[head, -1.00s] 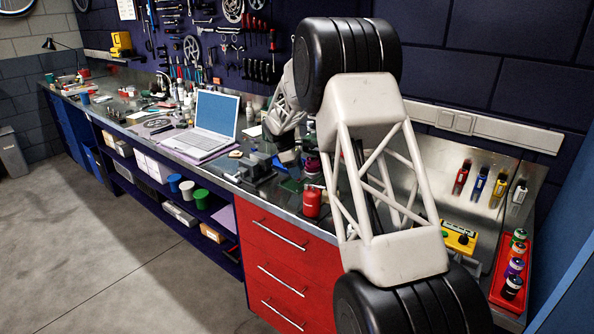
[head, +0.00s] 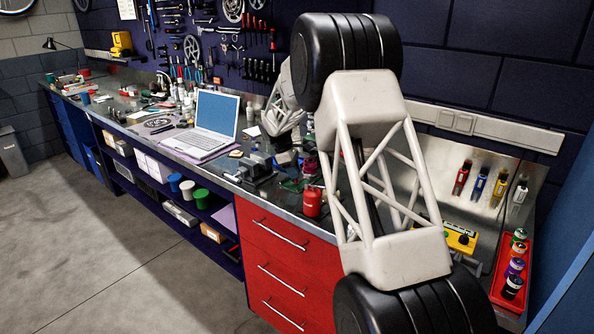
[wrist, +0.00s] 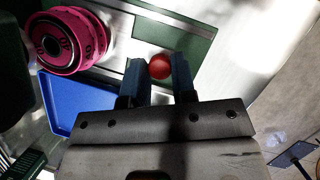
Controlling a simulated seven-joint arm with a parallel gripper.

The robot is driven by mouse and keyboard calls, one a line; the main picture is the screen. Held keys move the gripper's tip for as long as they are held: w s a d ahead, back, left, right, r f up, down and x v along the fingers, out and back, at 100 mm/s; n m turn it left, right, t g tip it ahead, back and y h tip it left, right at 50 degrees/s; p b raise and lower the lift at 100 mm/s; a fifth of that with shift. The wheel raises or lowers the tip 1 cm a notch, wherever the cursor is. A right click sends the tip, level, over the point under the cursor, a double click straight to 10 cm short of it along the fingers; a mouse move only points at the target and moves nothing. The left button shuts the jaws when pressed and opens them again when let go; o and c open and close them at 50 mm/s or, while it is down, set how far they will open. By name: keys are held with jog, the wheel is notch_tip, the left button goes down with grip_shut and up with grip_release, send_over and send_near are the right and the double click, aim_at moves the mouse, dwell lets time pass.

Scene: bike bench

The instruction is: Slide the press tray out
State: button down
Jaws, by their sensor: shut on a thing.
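In the wrist view, my gripper (wrist: 158,76) is shut on a round red knob (wrist: 160,66), which sits between its two blue-grey fingers. Beyond the knob lies a dark green part (wrist: 197,32) with pale metal strips along it. It seems to belong to the press and its tray, but I cannot tell where the tray begins. A magenta dial (wrist: 70,40) with numbers stands left of the fingers. In the head view, my gripper (head: 287,160) is small and low over the bench, among green and red parts (head: 291,184). The knob cannot be made out there.
A blue tray (wrist: 68,98) lies left of my gripper in the wrist view. In the head view, a grey vise (head: 257,167), an open laptop (head: 213,120) and a red bottle (head: 312,202) are close by on the bench. Red drawers (head: 285,255) are below. The floor in front is clear.

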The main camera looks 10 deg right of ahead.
jog(key=s+a, duration=0.5)
jog(key=shift+r, duration=0.1)
jog(key=c, duration=0.9)
grip_release()
jog(key=shift+a, duration=0.1)
jog(key=shift+v, duration=3.9)
